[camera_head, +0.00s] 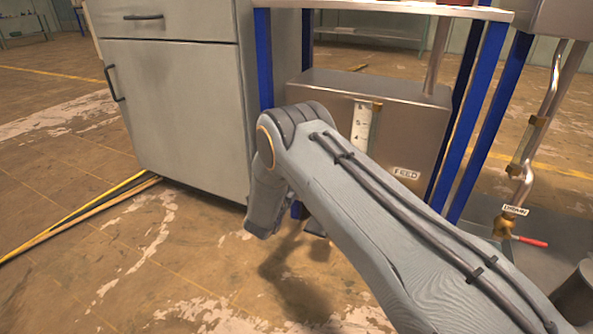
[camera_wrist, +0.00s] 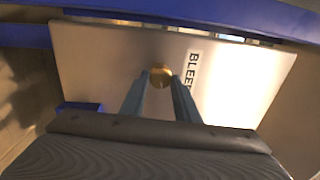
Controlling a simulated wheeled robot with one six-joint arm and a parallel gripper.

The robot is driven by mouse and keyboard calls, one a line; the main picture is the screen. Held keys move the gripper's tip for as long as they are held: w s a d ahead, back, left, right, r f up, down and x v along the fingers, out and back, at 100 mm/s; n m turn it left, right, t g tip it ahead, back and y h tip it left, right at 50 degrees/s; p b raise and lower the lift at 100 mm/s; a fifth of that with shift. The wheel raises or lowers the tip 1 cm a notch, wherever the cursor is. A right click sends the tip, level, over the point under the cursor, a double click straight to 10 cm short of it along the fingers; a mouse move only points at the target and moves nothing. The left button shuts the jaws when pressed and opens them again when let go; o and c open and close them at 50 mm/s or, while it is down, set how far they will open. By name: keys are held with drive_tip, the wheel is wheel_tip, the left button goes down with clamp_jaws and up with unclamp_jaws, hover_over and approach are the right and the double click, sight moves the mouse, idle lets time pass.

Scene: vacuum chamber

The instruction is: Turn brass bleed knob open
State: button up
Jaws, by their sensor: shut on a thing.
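The brass bleed knob (camera_wrist: 160,75) is a round brass piece on a pale metal panel (camera_wrist: 95,70) in the wrist view. A white label reading "BLEED" (camera_wrist: 192,70) is just right of it. My gripper (camera_wrist: 160,82) has its two fingers on either side of the knob and is shut on it. Whether the knob is turned cannot be told. In the head view my arm reaches down in front of the metal tank (camera_head: 385,95), and its end is low by the cabinet side. The knob and fingertips are hidden there.
A grey cabinet (camera_head: 175,100) stands left of my arm. Blue frame legs (camera_head: 475,115) flank the tank, which carries a "FEED" label (camera_head: 406,173). At right is a drain pipe with a red-handled valve (camera_head: 530,241). Floor at left is mostly clear, with yellow strips (camera_head: 75,217).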

drive_tip(key=shift+f+m+p, duration=0.1)
drive_tip(key=shift+m+p, duration=0.4)
drive_tip(key=shift+m, duration=0.6)
drive_tip(key=o, duration=1)
drive_tip(key=shift+o, duration=0.2)
drive_tip(key=shift+s, duration=0.1)
drive_tip(key=p+v, duration=0.3)
drive_tip(key=v, duration=0.4)
drive_tip(key=shift+s+a, duration=0.15)
drive_tip(key=shift+s, duration=0.15)
